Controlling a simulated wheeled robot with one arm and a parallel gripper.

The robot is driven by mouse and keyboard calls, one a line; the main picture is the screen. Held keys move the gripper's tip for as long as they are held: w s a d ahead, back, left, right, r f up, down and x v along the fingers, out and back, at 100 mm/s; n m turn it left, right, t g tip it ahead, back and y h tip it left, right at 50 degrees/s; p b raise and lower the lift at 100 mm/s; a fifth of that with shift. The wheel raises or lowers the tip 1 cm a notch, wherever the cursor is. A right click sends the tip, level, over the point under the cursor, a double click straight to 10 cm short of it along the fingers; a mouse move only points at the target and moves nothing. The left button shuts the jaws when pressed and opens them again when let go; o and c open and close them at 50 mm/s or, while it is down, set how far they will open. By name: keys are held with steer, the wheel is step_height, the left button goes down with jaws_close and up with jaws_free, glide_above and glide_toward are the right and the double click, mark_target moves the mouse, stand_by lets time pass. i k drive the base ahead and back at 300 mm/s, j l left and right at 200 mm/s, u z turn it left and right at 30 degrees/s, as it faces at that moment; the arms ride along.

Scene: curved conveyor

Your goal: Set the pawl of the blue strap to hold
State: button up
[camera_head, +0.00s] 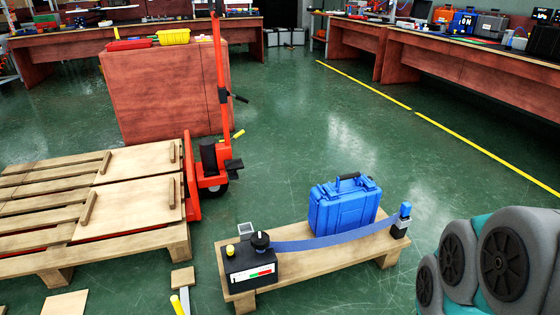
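The blue strap (330,239) runs from a dark box (250,266) at the left end of a low wooden stand to a short post with a blue top (403,212) at the right end. It passes in front of a blue case (343,205) standing on the stand. The box has a black knob (260,241), a small yellow knob (230,250) and a red, white and green marked label (262,272). I cannot make out which part is the pawl or how it is set. My gripper is not in view.
The wooden stand (321,262) is low on the green floor. A pallet with boards (60,242) and an orange lifting truck (220,90) are to its left. Workbenches line the back and right. The floor behind the stand is clear.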

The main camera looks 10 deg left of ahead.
mark_target(230, 253)
steer(key=u, duration=1.2)
